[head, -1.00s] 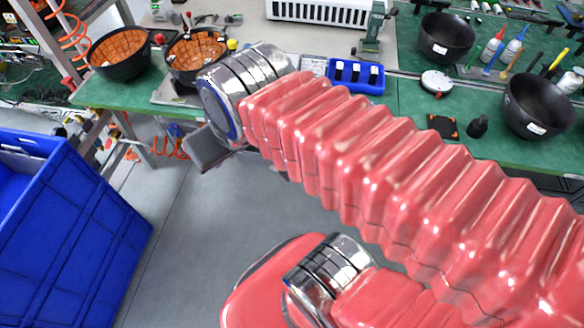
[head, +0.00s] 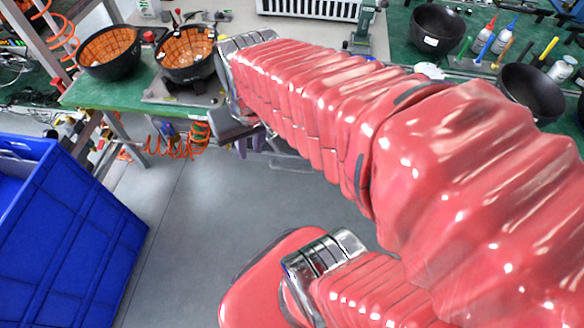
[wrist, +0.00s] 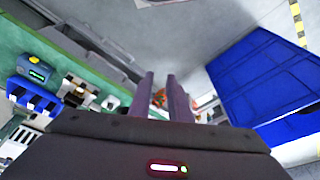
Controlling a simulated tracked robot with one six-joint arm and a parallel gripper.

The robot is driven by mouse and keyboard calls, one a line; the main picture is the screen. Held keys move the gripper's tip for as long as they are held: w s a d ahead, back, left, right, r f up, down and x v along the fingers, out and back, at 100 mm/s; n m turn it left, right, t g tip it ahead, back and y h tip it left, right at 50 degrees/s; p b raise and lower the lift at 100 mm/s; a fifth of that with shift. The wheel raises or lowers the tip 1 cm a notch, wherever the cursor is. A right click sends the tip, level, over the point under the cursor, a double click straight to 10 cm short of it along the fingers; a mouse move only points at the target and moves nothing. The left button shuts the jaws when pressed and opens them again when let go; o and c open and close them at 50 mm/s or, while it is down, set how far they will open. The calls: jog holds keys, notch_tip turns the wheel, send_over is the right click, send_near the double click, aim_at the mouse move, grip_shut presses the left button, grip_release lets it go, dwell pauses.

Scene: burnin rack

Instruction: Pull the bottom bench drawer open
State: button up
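The bench (head: 120,90) has a green top and crosses the back of the head view. I cannot make out the bottom drawer for certain in either view; my arm covers much of the bench front in the head view. My gripper (head: 248,145) is below the bench edge there, partly hidden behind my wrist. In the wrist view my gripper (wrist: 161,80) shows two purple fingers with a narrow gap between them and nothing in it. The bench (wrist: 45,50) runs along the left of that view, to the left of the fingers.
A blue crate (head: 75,235) stands on the floor at the left; it also shows in the wrist view (wrist: 265,75). Orange coiled cable (head: 175,148) hangs under the bench. Black bowls (head: 112,52) stand on top. The grey floor (head: 190,230) between crate and arm is clear.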

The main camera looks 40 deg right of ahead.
jog(key=s+d+f+m+g+y, duration=0.35)
jog(key=d+f+m, duration=0.25)
jog(key=d+f, duration=0.55)
jog(key=m+t+y, duration=0.2)
jog(key=m+t, duration=0.9)
jog(key=t, duration=0.4)
send_near(292, 170)
jog(key=s+d, duration=0.2)
jog(key=s, duration=0.1)
jog(key=shift+s+a, duration=0.15)
jog(key=shift+a, duration=0.05)
jog(key=shift+x, duration=6.9)
jog(key=shift+r, duration=0.15)
jog(key=shift+c, duration=0.3)
grip_shut()
